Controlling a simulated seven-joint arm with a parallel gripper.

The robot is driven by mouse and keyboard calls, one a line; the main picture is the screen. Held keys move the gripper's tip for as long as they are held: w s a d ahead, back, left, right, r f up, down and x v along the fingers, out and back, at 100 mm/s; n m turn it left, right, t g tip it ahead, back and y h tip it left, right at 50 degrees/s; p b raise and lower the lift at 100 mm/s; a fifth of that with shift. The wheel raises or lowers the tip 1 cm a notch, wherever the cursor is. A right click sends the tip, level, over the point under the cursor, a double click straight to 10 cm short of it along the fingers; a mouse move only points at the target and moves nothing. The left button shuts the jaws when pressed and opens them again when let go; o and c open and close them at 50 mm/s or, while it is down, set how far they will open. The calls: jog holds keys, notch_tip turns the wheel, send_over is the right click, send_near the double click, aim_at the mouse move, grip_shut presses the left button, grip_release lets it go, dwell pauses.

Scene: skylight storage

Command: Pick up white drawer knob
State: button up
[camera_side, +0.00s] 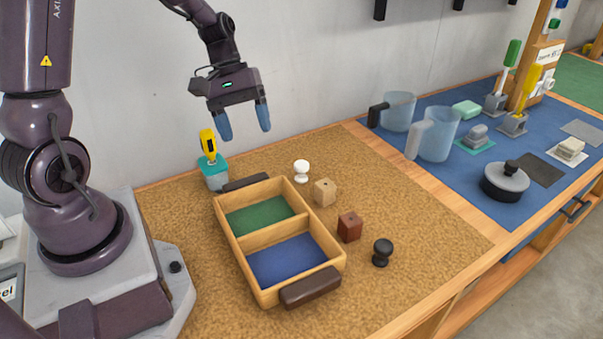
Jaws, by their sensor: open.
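The white drawer knob (301,171) stands upright on the brown cork work surface (390,202), just behind the right back part of the wooden tray. It has a round head on a narrower base. My gripper (244,122) points downward with its two blue fingers spread apart and nothing between them. It hangs in the air above the back of the surface, up and to the left of the white knob in the picture. The knob is in full view.
A two-compartment wooden tray (223,221) stands left of the knob. A light wooden cube (325,192), a red-brown cube (349,227) and a black knob (382,252) line its right side. A teal cup with a yellow-handled tool (214,172) stands behind. Clear cork lies to the right.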

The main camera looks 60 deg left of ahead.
aim_at(302, 163)
jog(key=w+a+f+n+t+h, duration=0.5)
jog(key=w+a+f+n+t, duration=0.4)
jog(key=w+n, duration=0.45)
jog(key=shift+n+g, duration=0.3)
jog(key=shift+n, duration=0.45)
jog(key=f, duration=0.2)
jog(key=s+f, duration=0.1)
jog(key=f, duration=0.1)
jog(key=d+f, duration=0.1)
jog(key=f, duration=0.1)
jog(key=shift+s+f, duration=0.3)
jog(key=shift+f, duration=0.1)
jog(key=x, duration=0.5)
jog(key=shift+f, duration=0.25)
jog(key=c, duration=1)
jog(key=shift+c, duration=0.2)
jog(key=shift+r, duration=0.1)
